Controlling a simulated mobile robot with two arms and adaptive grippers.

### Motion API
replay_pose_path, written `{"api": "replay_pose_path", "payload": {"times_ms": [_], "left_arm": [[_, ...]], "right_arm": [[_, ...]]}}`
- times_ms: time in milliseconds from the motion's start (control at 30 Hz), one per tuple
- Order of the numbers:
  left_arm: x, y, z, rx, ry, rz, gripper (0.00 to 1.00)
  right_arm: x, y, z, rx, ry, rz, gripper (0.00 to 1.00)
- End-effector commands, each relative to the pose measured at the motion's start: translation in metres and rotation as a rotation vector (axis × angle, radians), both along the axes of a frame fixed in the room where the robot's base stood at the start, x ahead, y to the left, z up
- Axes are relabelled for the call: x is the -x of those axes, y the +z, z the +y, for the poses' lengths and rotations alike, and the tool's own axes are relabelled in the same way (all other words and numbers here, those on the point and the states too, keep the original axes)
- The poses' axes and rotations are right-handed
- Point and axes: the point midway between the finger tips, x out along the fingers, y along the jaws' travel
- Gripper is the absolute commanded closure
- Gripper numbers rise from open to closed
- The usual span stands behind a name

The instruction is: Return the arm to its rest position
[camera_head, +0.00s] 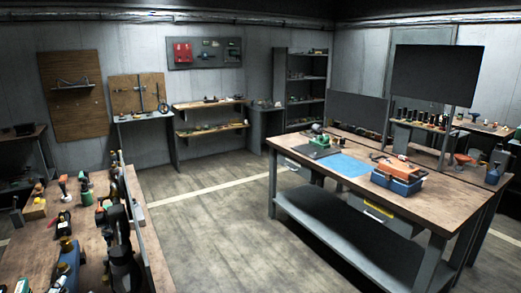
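Neither of my grippers can be made out in the head view. A dark, jointed, upright shape (122,262) stands at the lower left along the edge of the near workbench (32,262). I cannot tell whether it is one of my arm links or a tool on that bench. No gripper fingers show on it, and nothing is seen held.
A large wooden workbench (290,147) stands at the right with a blue mat (341,165) and a blue and orange toolbox (398,178). Several tools crowd the left bench. A dark panel (437,75) rises behind the right bench. The floor (215,225) between the benches is clear.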

Motion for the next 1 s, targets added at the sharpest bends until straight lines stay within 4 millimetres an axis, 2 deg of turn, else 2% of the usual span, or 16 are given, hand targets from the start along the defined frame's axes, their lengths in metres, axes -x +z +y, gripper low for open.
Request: {"api": "replay_pose_path", "payload": {"times_ms": [33, 200, 267, 400, 600, 833, 867, 900, 1000], "left_arm": [[0.009, -0.019, -0.010, 0.072, 0.035, 0.057, 0.49], [0.046, -0.083, -0.044, 0.284, 0.146, 0.278, 0.49], [0.062, -0.103, -0.061, 0.353, 0.176, 0.363, 0.49], [0.108, -0.144, -0.107, 0.502, 0.228, 0.579, 0.49], [0.172, -0.174, -0.170, 0.646, 0.255, 0.850, 0.49], [0.234, -0.180, -0.227, 0.743, 0.242, 1.099, 0.49], [0.240, -0.182, -0.232, 0.751, 0.241, 1.126, 0.49], [0.235, -0.200, -0.229, 0.742, 0.248, 1.124, 0.49], [0.229, -0.227, -0.229, 0.740, 0.252, 1.131, 0.49]], "right_arm": [[0.000, 0.000, 0.000, 0.000, 0.000, 0.000, 0.35], [0.000, 0.000, 0.000, 0.000, 0.000, -0.001, 0.35], [-0.001, 0.000, 0.000, 0.000, 0.000, -0.001, 0.35], [-0.001, 0.000, 0.001, -0.002, -0.001, -0.003, 0.35], [-0.002, 0.000, 0.005, -0.006, -0.002, -0.004, 0.35], [-0.002, 0.000, 0.006, -0.007, -0.002, -0.005, 0.35], [-0.002, -0.001, 0.006, -0.007, -0.002, -0.005, 0.35], [-0.003, -0.005, 0.006, -0.008, -0.002, -0.006, 0.35], [-0.003, -0.009, 0.006, -0.008, -0.002, -0.006, 0.35]]}}
